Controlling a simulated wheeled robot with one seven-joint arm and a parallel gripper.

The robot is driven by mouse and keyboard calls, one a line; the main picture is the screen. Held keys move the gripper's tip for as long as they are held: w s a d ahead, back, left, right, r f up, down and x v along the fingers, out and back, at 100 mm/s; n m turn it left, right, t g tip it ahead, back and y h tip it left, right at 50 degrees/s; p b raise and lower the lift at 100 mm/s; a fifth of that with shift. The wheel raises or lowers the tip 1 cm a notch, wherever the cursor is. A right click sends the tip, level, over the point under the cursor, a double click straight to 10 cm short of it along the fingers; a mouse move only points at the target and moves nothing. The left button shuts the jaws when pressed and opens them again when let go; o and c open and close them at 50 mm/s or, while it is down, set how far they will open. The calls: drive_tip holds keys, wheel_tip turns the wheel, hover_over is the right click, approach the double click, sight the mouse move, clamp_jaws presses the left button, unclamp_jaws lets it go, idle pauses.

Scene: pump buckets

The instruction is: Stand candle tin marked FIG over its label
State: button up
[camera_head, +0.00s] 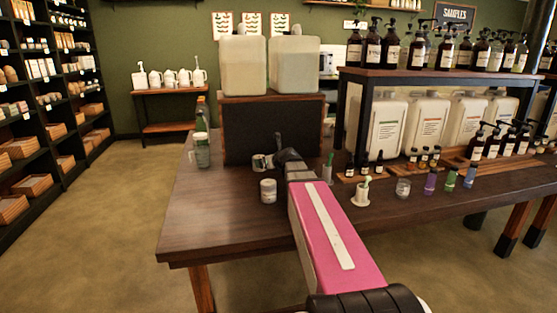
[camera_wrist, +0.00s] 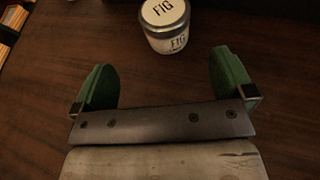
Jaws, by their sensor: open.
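The candle tin marked FIG (camera_wrist: 166,22) stands upright at the top of the wrist view, with FIG on its pale lid and on its side. My gripper (camera_wrist: 166,76) is open and empty, its green fingers spread wide. The tin is just ahead of the gap between them, apart from both. In the head view a small pale tin (camera_head: 259,162) beside my gripper (camera_head: 272,155) appears to be this one. Another pale tin (camera_head: 268,191) stands nearer the front of the table; its marking is too small to read. I cannot make out the FIG label.
The dark wooden table (camera_head: 220,225) has bare room at its front left. A dark box (camera_head: 250,128) bears large jugs behind the gripper. Small bottles, a white cup (camera_head: 362,193) and a glass jar (camera_head: 403,188) stand right.

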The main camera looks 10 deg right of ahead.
drive_tip(key=shift+w+d, duration=0.25)
drive_tip(key=shift+w, duration=0.05)
drive_tip(key=shift+w+f, duration=0.15)
drive_tip(key=shift+w, duration=0.2)
drive_tip(key=x, duration=0.3)
drive_tip(key=shift+w+f, duration=0.1)
drive_tip(key=shift+w, duration=0.25)
drive_tip(key=shift+x, duration=3)
drive_tip(key=shift+a, duration=0.15)
drive_tip(key=c, duration=1.1)
